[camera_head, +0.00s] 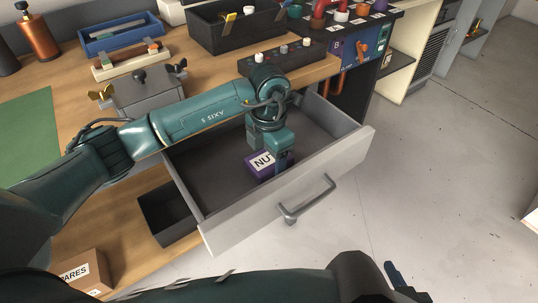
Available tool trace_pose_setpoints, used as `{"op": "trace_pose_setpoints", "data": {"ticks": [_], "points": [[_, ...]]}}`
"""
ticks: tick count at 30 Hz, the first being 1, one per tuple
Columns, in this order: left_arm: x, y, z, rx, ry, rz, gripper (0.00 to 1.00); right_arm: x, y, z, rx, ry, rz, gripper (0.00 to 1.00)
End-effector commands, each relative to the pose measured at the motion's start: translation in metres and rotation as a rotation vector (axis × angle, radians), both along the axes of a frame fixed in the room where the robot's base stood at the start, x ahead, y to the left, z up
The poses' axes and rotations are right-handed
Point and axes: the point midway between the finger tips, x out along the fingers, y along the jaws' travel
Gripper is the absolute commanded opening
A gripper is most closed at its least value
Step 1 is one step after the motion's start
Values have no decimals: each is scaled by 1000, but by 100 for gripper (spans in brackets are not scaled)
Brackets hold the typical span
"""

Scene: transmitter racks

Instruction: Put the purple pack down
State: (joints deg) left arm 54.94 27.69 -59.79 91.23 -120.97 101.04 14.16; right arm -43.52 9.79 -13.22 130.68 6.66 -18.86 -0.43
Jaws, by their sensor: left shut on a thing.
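The purple pack (258,171) has a white label with dark letters, partly covered, reading "NU". It is inside the open grey drawer (300,198), close to the drawer's front panel. My left gripper (270,158) points down into the drawer and is shut on the pack. Whether the pack's underside touches the drawer floor is hidden. My right arm runs along the bottom edge of the view. Only a small part at its end shows, so its jaws cannot be made out.
The drawer floor (205,168) around the pack looks bare.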

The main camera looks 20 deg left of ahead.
Motion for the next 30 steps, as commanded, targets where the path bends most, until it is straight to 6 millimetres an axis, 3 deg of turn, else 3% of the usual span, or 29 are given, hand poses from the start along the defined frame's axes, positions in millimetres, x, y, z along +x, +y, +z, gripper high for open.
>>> {"op": "trace_pose_setpoints", "data": {"ticks": [4,5,12,23,30], "points": [[0,0,-4,-1,-1,0,36,0,0,-3,-1,-3,-1,36],[0,0,-4,0,0,0,64,0,0,-2,-2,-6,-1,36],[0,0,-3,1,1,0,84,-1,-1,0,-2,-7,-2,36],[0,0,5,0,-1,0,85,-1,-2,2,-2,-2,-3,36],[1,0,49,1,-6,-1,85,4,-1,2,-3,-5,-1,36]]}}
